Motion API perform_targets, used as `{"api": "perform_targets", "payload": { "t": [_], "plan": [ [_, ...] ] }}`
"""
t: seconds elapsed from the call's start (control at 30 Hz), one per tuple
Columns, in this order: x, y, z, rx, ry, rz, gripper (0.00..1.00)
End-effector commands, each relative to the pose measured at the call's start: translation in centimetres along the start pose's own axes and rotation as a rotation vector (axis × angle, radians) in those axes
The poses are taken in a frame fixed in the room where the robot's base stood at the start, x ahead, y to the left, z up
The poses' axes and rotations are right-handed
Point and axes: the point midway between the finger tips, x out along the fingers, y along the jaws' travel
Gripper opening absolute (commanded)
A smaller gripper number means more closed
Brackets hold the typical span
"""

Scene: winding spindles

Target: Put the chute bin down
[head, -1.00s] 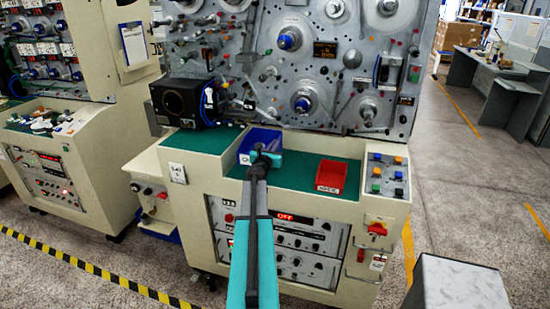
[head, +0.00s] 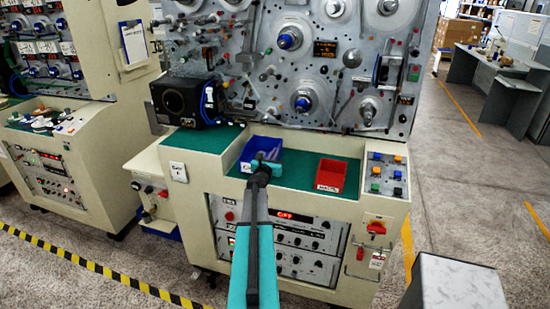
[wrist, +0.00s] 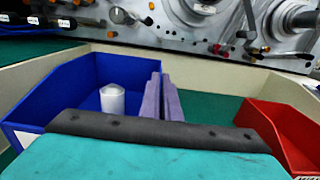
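The chute bin is a blue open bin (head: 246,157) on the green worktop in the head view, with a white label on its front. In the wrist view the blue bin (wrist: 50,92) fills the left side, and a white cylinder (wrist: 112,100) stands inside it. My gripper (head: 271,154) reaches over the bin's right side from the front. In the wrist view its two purple-grey fingers (wrist: 163,92) are close together at the bin's right wall, seemingly pinching it. The grip itself and the bin's underside are hidden.
A red bin (head: 331,174) sits on the green worktop (head: 301,171) to the right, with clear surface between the bins. A button panel (head: 386,176) is farther right. A black box (head: 180,101) stands at the left. The spindle panel (head: 330,70) rises behind.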

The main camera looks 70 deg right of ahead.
Motion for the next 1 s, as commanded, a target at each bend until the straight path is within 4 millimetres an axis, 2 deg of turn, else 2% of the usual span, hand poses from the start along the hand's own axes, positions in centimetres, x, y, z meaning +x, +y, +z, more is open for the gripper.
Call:
{"api": "perform_targets", "payload": {
  "t": [0.13,0.87,0.9,1.0],
  "plan": [
    [0.1,0.0,-1.5,0.0,0.001,0.0,0.0],
    [0.4,0.0,-2.5,0.001,-0.001,0.0,0.0],
    [0.4,0.0,-2.5,0.0,0.0,0.0,0.08],
    [0.4,0.0,-2.5,0.0,0.0,0.0,0.21]
  ]
}}
